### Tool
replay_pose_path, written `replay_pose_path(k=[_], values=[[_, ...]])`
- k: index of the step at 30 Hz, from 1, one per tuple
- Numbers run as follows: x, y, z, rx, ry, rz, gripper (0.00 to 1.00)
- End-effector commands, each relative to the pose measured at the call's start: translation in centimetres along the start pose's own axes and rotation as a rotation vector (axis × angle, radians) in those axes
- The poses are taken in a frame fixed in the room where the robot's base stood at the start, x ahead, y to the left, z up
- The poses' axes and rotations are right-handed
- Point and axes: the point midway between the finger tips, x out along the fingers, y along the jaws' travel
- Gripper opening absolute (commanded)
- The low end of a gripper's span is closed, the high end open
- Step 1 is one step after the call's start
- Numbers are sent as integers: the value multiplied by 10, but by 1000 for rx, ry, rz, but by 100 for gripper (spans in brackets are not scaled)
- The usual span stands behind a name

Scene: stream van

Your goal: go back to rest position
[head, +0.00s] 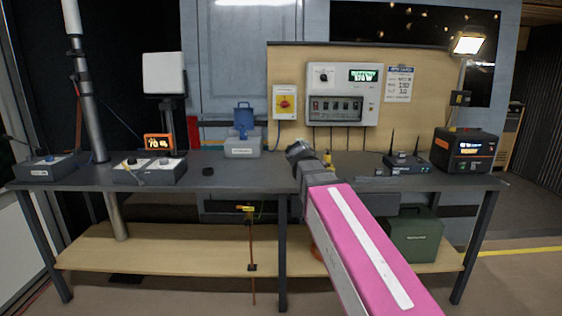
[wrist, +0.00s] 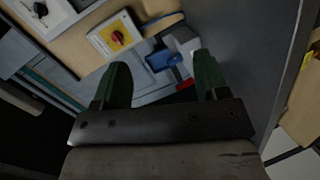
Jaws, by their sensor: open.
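My gripper (head: 298,150) is at the end of my pink arm, which reaches from the lower right over the middle of the dark table (head: 225,175) in the head view. In the wrist view my gripper (wrist: 160,85) shows two green fingers spread apart with nothing between them. A blue and grey device (head: 243,140) stands on the table left of my gripper. It also shows beyond the fingers in the wrist view (wrist: 170,58).
A yellow box with a red knob (head: 285,103) and a white switch panel (head: 342,95) are on the backboard. Control boxes (head: 150,170) stand at left, a router (head: 408,162) and a power unit (head: 464,150) at right. A green case (head: 414,235) is on the lower shelf.

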Motion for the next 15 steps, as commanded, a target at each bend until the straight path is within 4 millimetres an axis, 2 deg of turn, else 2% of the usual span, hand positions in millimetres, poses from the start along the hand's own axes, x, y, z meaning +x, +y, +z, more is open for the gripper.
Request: replay_pose_path(k=[8, 15], values=[[8, -116, 82, 283, -204, -265, 67], [-12, -224, 151, 561, -445, -503, 67]])
